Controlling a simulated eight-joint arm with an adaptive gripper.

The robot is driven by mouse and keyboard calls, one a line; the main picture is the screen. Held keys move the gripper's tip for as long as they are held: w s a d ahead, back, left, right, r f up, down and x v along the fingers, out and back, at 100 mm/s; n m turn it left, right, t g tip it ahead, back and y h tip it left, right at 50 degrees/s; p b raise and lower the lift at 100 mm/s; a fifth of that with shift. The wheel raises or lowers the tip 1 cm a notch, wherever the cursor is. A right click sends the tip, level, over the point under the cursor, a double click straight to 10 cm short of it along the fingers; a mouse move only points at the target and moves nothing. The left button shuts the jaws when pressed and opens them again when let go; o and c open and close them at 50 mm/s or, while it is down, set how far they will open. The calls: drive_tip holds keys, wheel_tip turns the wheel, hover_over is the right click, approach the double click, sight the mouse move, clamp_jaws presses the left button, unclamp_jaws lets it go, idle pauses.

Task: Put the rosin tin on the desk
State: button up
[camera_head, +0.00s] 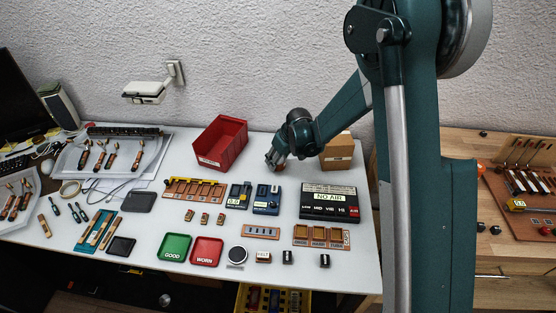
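My gripper (276,160) points down at the back of the white desk (345,262), between the red bin and the cardboard box. A small reddish-brown thing shows right at its fingertips. The fingers are too small and dark to show whether they are open or shut on it, and I cannot tell whether this thing is the rosin tin. A round dark disc with a pale rim (237,255) lies at the desk's front, but I cannot tell what it is either. No rosin tin is clearly identifiable.
A red bin (221,143) stands left of my gripper and a cardboard box (337,153) right of it. Green (174,247) and red (207,251) trays lie in front. A "NO AIR" panel (330,203) is at right. A wooden bench (497,235) stands beyond my arm.

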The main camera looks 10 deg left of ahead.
drive_tip(key=o, duration=1)
drive_tip(key=shift+c, duration=0.2)
drive_tip(key=shift+r, duration=0.15)
drive_tip(key=p+v, duration=0.2)
drive_tip(key=v, duration=1)
